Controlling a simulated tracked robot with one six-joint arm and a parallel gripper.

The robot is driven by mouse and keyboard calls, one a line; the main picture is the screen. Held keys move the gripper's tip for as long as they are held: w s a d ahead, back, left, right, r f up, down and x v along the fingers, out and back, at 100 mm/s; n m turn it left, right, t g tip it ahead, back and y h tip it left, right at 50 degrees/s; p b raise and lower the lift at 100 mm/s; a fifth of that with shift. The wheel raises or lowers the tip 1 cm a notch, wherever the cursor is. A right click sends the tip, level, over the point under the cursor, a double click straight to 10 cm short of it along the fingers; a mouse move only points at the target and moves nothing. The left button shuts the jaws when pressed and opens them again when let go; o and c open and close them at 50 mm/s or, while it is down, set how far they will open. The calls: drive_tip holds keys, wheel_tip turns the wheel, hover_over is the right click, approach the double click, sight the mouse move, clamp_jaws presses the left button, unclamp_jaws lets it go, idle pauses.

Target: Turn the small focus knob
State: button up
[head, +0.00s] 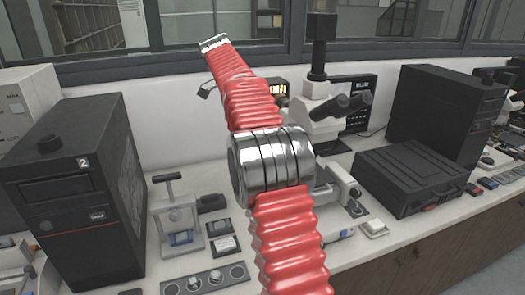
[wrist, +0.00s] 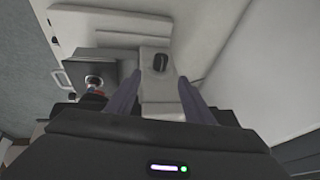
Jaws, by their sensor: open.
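The white microscope (head: 318,106) with dark eyepieces stands behind my red arm in the head view, which hides part of its body. A small dark round knob (head: 355,193) shows low on its right side; I cannot tell surely that it is the small focus knob. In the wrist view my gripper (wrist: 160,80) is open, its two dark fingers apart. Between and beyond them is a pale part (wrist: 155,92) with a dark oval (wrist: 161,62) on it. I cannot tell whether this belongs to the microscope, or whether the fingers touch it. The fingertips are not clear in the head view.
A black computer tower (head: 75,195) stands at left, beside a small press-like stand (head: 179,215). A black case (head: 410,175) and another dark tower (head: 445,112) stand at right. A row of dials (head: 205,280) lies at the front. The wrist view shows a dark box (wrist: 95,72) at left.

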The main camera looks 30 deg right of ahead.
drive_tip(key=shift+w+d+f, duration=0.15)
drive_tip(key=shift+w+d, duration=0.05)
drive_tip(key=shift+d, duration=0.1)
drive_tip(key=x, duration=1.3)
drive_tip(key=shift+d+f, duration=0.2)
drive_tip(key=shift+f, duration=0.15)
drive_tip(key=c, duration=1.1)
